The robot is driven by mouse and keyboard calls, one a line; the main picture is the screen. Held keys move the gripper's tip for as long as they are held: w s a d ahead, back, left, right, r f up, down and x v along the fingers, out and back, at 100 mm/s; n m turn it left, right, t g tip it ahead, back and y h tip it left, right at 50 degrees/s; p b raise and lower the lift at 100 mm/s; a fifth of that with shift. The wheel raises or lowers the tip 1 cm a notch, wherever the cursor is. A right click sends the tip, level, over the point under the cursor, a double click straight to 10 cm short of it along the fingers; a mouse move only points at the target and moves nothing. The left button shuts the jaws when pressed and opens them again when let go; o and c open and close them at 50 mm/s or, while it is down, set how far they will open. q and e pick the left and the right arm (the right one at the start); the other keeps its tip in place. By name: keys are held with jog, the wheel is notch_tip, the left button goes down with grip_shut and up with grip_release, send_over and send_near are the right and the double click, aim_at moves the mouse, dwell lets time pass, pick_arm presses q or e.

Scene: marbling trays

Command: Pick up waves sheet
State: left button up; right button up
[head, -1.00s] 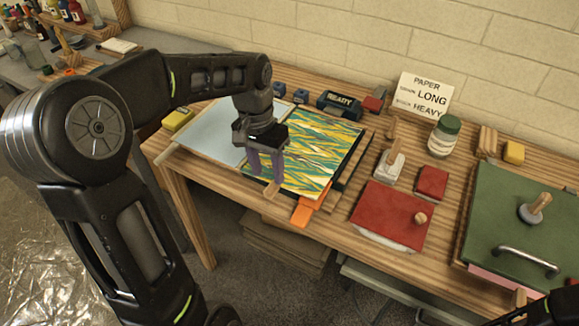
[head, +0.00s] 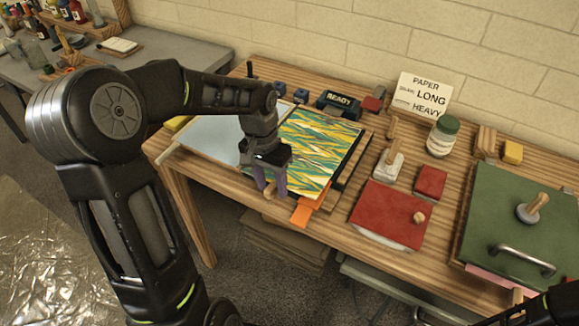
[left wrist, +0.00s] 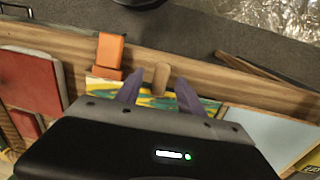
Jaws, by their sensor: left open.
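The waves sheet (head: 325,146) is a flat sheet with wavy yellow, green and white streaks, lying on a board on the wooden table. A pale blank panel (head: 208,132) lies to its left. My left gripper (head: 271,190) points down over the near left edge of the sheet, its two purple fingers apart. In the left wrist view the fingers (left wrist: 157,92) stand open on either side of a small wooden peg (left wrist: 162,76) at the sheet's edge. Whether they touch the sheet, I cannot tell. My right gripper does not show clearly; only a dark part appears at the lower right.
An orange clip (head: 303,212) sits at the sheet's near edge. A red covered block (head: 390,214), a jar (head: 443,136) and a green board with a handle (head: 530,215) stand to the right. A READY box (head: 339,104) and a paper sign (head: 422,95) are behind.

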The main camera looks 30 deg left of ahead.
pick_arm(q)
jog(key=shift+c, duration=0.4)
grip_shut()
